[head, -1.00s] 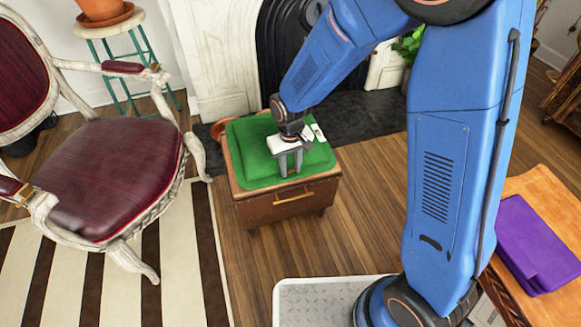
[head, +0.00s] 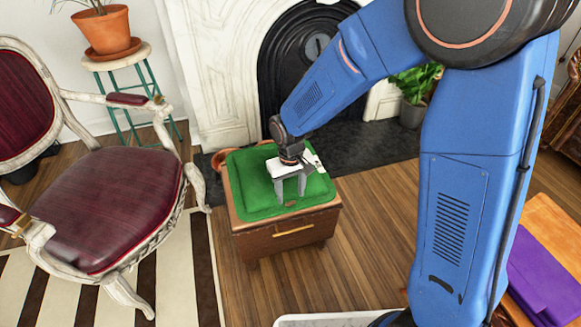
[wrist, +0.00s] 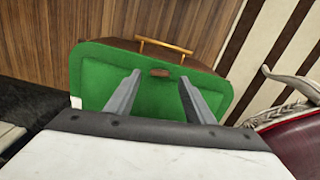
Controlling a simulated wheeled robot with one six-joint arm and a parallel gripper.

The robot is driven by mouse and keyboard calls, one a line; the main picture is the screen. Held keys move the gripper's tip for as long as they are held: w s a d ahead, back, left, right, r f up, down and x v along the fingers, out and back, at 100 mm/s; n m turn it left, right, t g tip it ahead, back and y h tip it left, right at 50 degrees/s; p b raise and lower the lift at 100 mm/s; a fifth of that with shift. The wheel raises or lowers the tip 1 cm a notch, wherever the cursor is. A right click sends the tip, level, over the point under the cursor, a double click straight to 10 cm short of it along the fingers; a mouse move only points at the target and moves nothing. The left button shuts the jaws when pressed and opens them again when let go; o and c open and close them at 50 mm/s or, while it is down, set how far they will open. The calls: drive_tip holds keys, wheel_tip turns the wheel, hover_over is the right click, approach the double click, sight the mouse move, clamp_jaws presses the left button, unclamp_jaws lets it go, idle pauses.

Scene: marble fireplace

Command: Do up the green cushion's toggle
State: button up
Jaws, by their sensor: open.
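The green cushion (head: 250,190) lies flat on a small brown wooden cabinet (head: 265,244) with a brass handle. The cushion also fills the middle of the wrist view (wrist: 100,72). A small brown toggle (wrist: 160,73) sits near the cushion's handle-side edge; it shows faintly in the head view (head: 290,204). My gripper (head: 291,203) is over the cushion with its two grey fingers apart and nothing between them. In the wrist view the fingers (wrist: 157,83) point toward the toggle, one on each side. I cannot tell the exact height of the fingertips above the cushion.
A red-seated armchair (head: 107,208) stands left of the cabinet. A terracotta pot (head: 107,31) on a stool stands behind it. The black fireplace (head: 300,75) is behind the cabinet. A purple item (head: 540,275) lies at the right. Wooden floor is free right of the cabinet.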

sight(291, 202)
wheel_tip(291, 202, up, 14)
idle(0.4)
drive_tip(key=shift+f, duration=0.1)
drive_tip(key=shift+c, duration=0.5)
